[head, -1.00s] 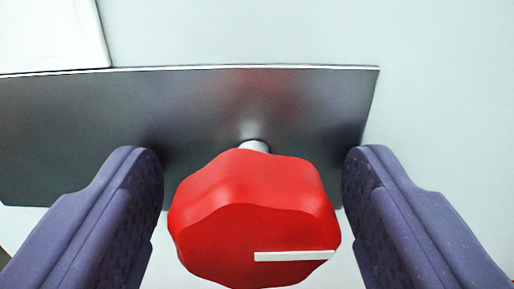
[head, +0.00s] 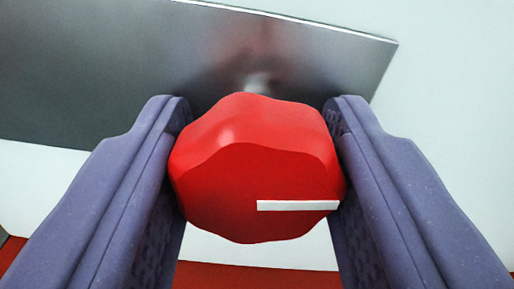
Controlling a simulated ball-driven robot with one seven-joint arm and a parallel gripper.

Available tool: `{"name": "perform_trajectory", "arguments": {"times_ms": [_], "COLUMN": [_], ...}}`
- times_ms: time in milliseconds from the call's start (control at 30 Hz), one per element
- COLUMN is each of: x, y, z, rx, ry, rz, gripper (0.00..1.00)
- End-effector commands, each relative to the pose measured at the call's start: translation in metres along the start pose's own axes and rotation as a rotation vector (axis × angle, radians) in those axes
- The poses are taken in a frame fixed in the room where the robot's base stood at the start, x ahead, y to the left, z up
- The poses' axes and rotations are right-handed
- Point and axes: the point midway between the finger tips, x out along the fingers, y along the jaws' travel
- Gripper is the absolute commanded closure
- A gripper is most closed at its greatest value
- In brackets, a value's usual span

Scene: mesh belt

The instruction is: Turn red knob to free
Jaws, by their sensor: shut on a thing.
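The red knob (head: 255,165) is in the middle of the head view, a lobed red knob on a short stem. A white pointer line (head: 298,205) on its face points to the right. My gripper (head: 258,125) has one purple finger on each side of the knob and is shut on it. The stem behind the knob is mostly hidden. No label or mark for a free position is visible.
A grey metal plate (head: 110,70) lies behind the knob, with a pale wall (head: 450,110) around it. A red strip (head: 250,277) shows at the bottom, below the knob.

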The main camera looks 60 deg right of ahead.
Motion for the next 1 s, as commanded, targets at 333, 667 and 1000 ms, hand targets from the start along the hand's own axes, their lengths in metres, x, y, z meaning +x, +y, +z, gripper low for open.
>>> {"name": "perform_trajectory", "arguments": {"times_ms": [333,667,1000], "x": [-0.0007,-0.0009,-0.0012], "y": [0.0011,0.0014,0.0018], "z": [-0.0025,-0.0019,-0.0014], "rx": [-0.319,-0.633,-0.955], "ry": [-0.002,-0.002,-0.003], "rz": [-0.001,-0.002,-0.003], "gripper": [0.83,0.84,0.84]}}
